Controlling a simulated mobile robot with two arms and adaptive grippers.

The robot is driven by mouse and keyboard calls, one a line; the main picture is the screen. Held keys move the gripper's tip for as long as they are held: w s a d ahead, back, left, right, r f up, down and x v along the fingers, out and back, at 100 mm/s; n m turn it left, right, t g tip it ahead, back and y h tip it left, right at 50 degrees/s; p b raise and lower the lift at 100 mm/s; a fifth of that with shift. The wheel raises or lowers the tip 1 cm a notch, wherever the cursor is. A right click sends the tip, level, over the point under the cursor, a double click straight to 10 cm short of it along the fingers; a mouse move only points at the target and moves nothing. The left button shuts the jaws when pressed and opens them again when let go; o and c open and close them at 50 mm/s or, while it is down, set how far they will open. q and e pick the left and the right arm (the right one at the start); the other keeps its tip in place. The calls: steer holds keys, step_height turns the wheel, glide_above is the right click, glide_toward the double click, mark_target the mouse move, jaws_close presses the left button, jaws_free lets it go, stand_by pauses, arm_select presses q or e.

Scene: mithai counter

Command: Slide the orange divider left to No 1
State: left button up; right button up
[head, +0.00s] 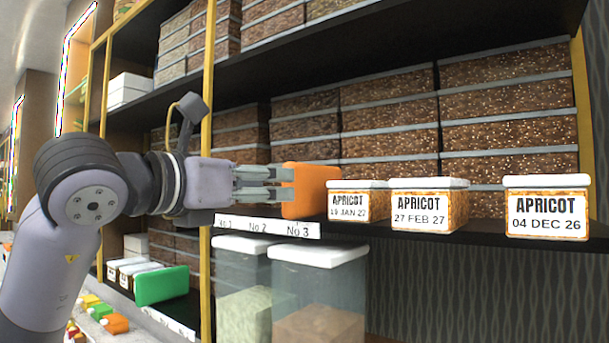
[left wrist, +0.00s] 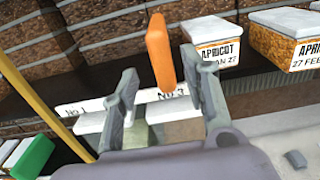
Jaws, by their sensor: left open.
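The orange divider (head: 312,190) stands upright on the shelf above the No 3 mark, at the right end of the white label strip (head: 268,226). The strip reads No 1, No 2, No 3 from left to right; No 1 shows at its left end. My left gripper (head: 286,183) is open at the divider's left side in the head view, its fingers hiding part of the edge. In the left wrist view the divider (left wrist: 160,48) appears between the two spread fingertips; I cannot tell whether they touch it. My right gripper is not in view.
Several apricot boxes stand right of the divider, the nearest (head: 349,203) close beside it. Stacked brown boxes (head: 390,125) fill the shelf behind. A green divider (head: 162,286) stands on the lower shelf. A gold post (head: 207,80) rises by my left wrist. Lidded bins (head: 320,285) sit below.

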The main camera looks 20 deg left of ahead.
mark_target(304, 185)
arm_select(q)
steer(key=p+x, duration=0.3)
steer(key=x, duration=0.6)
steer(key=shift+w+d+f, duration=0.1)
steer(key=shift+w+d, duration=0.05)
steer(key=shift+w, duration=0.15)
steer(key=shift+c, duration=0.2)
steer(key=c, duration=0.9)
jaws_close()
